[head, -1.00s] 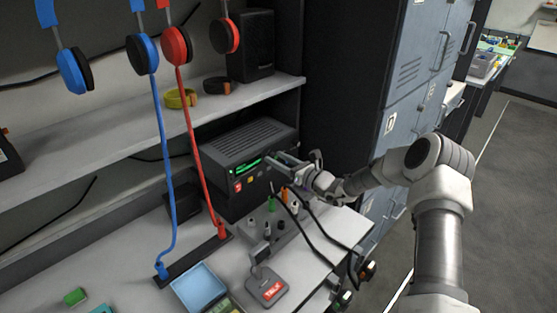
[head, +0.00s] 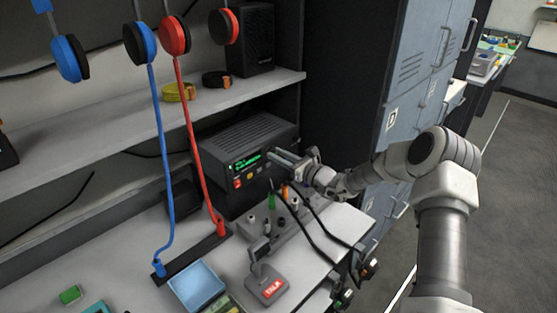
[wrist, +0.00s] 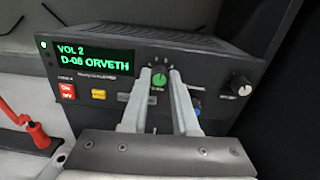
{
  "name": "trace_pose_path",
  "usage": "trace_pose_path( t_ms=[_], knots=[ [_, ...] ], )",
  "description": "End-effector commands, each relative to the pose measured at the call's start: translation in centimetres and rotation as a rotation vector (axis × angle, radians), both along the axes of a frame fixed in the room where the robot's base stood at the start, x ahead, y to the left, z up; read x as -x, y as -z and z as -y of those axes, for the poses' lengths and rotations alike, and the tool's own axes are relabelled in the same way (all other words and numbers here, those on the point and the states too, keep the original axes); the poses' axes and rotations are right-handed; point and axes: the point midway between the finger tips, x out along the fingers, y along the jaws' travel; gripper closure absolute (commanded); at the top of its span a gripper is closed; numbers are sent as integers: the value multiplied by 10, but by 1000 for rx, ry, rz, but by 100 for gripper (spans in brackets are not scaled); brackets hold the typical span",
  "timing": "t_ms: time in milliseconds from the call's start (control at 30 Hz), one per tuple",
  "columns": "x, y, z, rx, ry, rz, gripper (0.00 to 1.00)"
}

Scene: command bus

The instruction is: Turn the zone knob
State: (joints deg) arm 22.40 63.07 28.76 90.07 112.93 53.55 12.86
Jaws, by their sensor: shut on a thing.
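The black radio unit (head: 247,145) stands on the desk under the shelf. In the wrist view its front panel (wrist: 110,80) shows a lit green display (wrist: 92,58) reading "VOL 2" and "D-06 ORVETH". A round green knob (wrist: 159,80) with small marks above it sits mid-panel; I take it as the zone knob. My gripper (wrist: 162,74) has one finger on each side of this knob and is shut on it. In the head view my gripper (head: 275,155) reaches the panel's right part from the right and hides the knob.
A black knob (wrist: 241,87) is at the panel's right. A red button (wrist: 67,91) and a yellow button (wrist: 98,94) sit under the display. A jack panel (head: 258,229) with dark cables, a talk microphone (head: 266,286) and a blue tray (head: 197,285) are on the desk in front.

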Motion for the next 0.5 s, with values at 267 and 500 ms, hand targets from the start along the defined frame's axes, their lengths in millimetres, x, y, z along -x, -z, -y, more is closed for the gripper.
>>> trace_pose_path(
  t_ms=[267,500],
  knots=[
    [0,7,0,180,0,182,100],
    [0,9,0,342,1,343,100]
  ],
)
